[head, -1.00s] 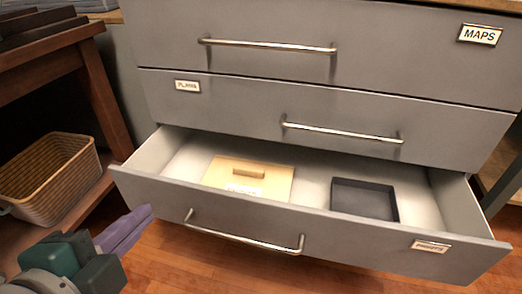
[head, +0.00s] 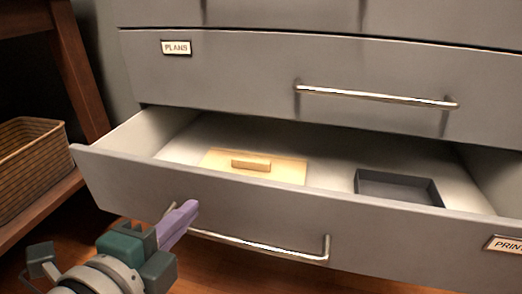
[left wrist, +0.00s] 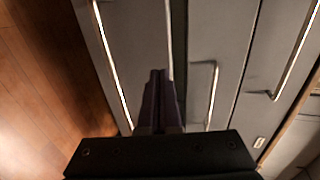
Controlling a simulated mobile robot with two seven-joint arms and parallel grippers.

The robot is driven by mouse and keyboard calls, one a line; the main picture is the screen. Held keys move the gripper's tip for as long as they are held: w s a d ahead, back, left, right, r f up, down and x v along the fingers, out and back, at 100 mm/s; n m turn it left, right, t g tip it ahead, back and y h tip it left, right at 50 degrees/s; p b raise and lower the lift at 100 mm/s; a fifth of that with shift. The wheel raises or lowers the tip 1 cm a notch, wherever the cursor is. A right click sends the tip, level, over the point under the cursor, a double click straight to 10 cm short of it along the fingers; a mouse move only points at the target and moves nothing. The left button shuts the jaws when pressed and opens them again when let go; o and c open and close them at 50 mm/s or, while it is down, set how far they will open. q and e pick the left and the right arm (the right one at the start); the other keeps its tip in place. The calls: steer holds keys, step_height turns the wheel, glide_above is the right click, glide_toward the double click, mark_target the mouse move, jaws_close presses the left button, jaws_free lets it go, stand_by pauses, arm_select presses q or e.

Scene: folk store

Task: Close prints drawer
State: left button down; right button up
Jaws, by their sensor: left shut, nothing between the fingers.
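The prints drawer (head: 130,185) is the lowest one shown and stands pulled out, its inside visible from above. Its bar handle (head: 265,247) runs along the front, and its label (head: 505,244) is cut off at the right edge. My left gripper (head: 188,212) is shut and empty, its purple fingers in front of the drawer face by the handle's left end. I cannot tell whether they touch it. The left wrist view shows the dark fingers (left wrist: 158,95) together before grey drawer fronts. My right gripper is not in view.
A tan board with a grip (head: 285,172) and a dark tray (head: 400,188) lie inside the drawer. The plans drawer (head: 230,75) above is shut. A wicker basket (head: 28,165) sits on a wooden shelf at the left. Wooden floor shows below.

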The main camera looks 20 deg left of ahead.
mark_target(216, 179)
arm_select(q)
steer(key=x, duration=0.2)
steer(key=b+x, duration=0.1)
steer(key=x, duration=0.1)
steer(key=b+x, duration=0.1)
steer(key=x, duration=0.1)
steer(key=shift+w+r, duration=0.1)
steer(key=shift+r, duration=0.2)
steer(key=shift+w+r, duration=0.1)
steer(key=shift+w, duration=0.5)
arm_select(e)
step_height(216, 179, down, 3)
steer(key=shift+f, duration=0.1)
